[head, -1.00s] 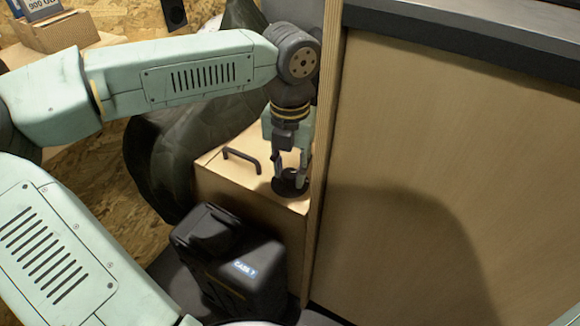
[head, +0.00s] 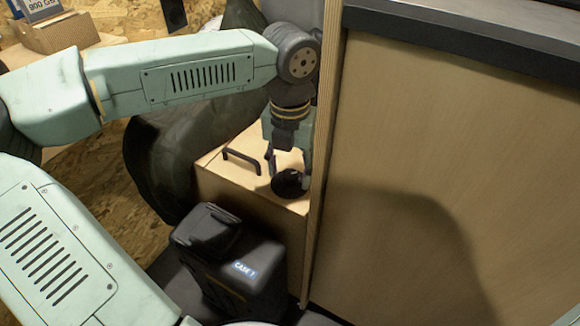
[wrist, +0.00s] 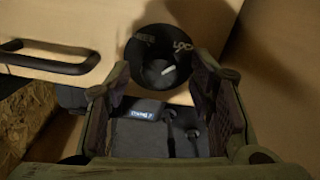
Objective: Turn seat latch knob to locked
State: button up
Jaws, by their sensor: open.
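The seat latch knob (wrist: 157,70) is a dark round piece on top of the pale wooden seat box, seen in the wrist view. A short white mark on it slants up to the right. Pale lettering beginning "LOC" shows at the upper right of its dark plate, with blurred lettering at the upper left. In the head view the dark knob and plate (head: 289,187) sit beside the tall panel. My gripper (head: 287,170) is over it, pointing down, jaws open. In the wrist view its fingers (wrist: 163,78) stand apart on either side; I cannot tell whether they touch the knob.
The wooden box (head: 240,205) has a dark handle (head: 241,160) left of the knob. A tall wooden panel (head: 420,150) stands close on the right. A black case (head: 228,260) stands in front of the box, and a dark seat-like form (head: 180,165) is behind.

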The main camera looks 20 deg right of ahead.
aim_at(290, 174)
notch_tip(290, 174, up, 12)
dwell(0.4)
jog(key=shift+f, duration=0.1)
dwell(0.3)
